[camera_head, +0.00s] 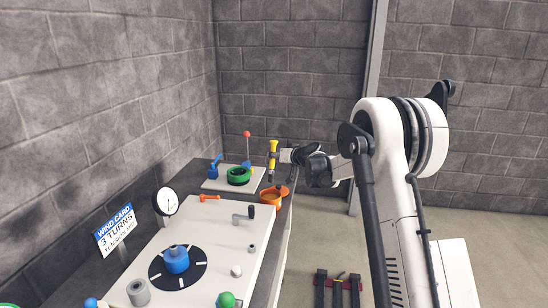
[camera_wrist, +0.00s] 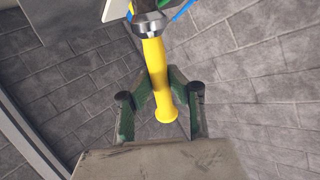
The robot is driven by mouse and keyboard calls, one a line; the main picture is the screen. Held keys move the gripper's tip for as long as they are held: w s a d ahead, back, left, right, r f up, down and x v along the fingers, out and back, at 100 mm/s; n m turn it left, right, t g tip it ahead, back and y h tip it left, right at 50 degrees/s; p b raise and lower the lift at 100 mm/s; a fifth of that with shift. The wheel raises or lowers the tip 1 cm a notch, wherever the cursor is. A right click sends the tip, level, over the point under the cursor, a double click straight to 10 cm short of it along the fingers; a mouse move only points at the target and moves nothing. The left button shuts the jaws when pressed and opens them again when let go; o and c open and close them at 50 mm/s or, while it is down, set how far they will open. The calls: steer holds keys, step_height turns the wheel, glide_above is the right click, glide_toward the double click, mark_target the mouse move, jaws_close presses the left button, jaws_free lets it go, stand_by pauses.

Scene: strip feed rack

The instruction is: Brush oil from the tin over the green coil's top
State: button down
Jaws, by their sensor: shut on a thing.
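The green coil (camera_head: 239,179) sits on a white board at the back of the bench. An orange round container (camera_head: 270,200), likely the oil tin, stands in front of it to the right, near the bench's right edge. My gripper (camera_head: 277,156) is shut on the yellow-handled brush (camera_head: 273,147), held roughly upright with its dark lower end above the tin. In the wrist view my gripper (camera_wrist: 160,92) has its green fingers on both sides of the yellow handle (camera_wrist: 154,70), with a metal collar farther along. The bristles and any oil cannot be made out.
Blue parts (camera_head: 213,167) and a red-knobbed rod (camera_head: 247,139) stand close around the coil. A white panel (camera_head: 205,230) nearer me carries a crank, a blue spool (camera_head: 176,260) and knobs. A gauge (camera_head: 167,202) and wind card (camera_head: 115,229) stand left. Block walls lie behind and left.

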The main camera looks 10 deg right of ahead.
steer(key=shift+f+b, duration=2.4)
steer(key=shift+f, duration=1.95)
steer(key=shift+r, duration=0.1)
steer(key=shift+r+p, duration=1.2)
steer(key=shift+r, duration=2.1)
